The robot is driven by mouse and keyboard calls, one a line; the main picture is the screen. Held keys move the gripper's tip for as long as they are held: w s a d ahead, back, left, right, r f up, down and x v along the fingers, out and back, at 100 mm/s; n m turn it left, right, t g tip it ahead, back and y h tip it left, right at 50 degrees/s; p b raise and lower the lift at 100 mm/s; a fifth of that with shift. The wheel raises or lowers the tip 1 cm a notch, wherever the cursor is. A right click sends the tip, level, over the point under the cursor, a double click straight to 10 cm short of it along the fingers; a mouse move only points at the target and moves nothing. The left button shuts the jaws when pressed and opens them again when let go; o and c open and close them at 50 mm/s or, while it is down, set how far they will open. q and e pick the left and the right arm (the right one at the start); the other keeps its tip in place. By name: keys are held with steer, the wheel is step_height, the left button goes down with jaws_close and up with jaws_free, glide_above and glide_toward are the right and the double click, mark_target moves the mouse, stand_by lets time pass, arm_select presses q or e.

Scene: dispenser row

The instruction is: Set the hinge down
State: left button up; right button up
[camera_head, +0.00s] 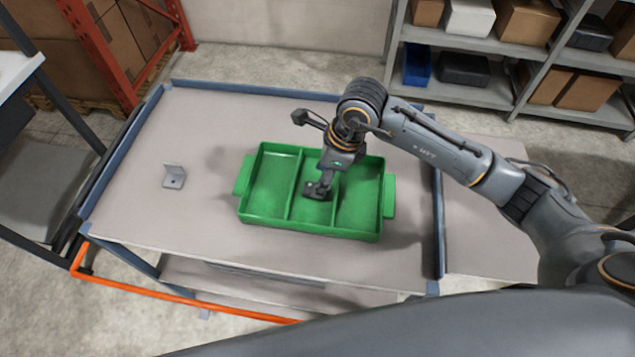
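A green tray (310,222) with three compartments stands on the table. My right gripper (317,190) points down into its middle compartment, close to the floor. A small dark piece shows at the fingertips. I cannot tell whether it is the hinge or part of the fingers, nor whether the fingers are open or shut. A grey L-shaped metal piece (174,177) lies on the table left of the tray, apart from it; it looks like an angle bracket. My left gripper is not in view.
The grey table (190,225) has raised blue edges on its left, back and right sides. It is clear around the tray apart from the L-shaped piece. Shelves with boxes (470,68) stand at the back right, and a rack with cartons (75,40) at the back left.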

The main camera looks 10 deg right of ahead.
steer(key=w+b+v, duration=0.1)
steer(key=v, duration=0.7)
steer(key=shift+s+r, duration=0.15)
steer(key=shift+s, duration=0.35)
steer(key=shift+s, duration=0.1)
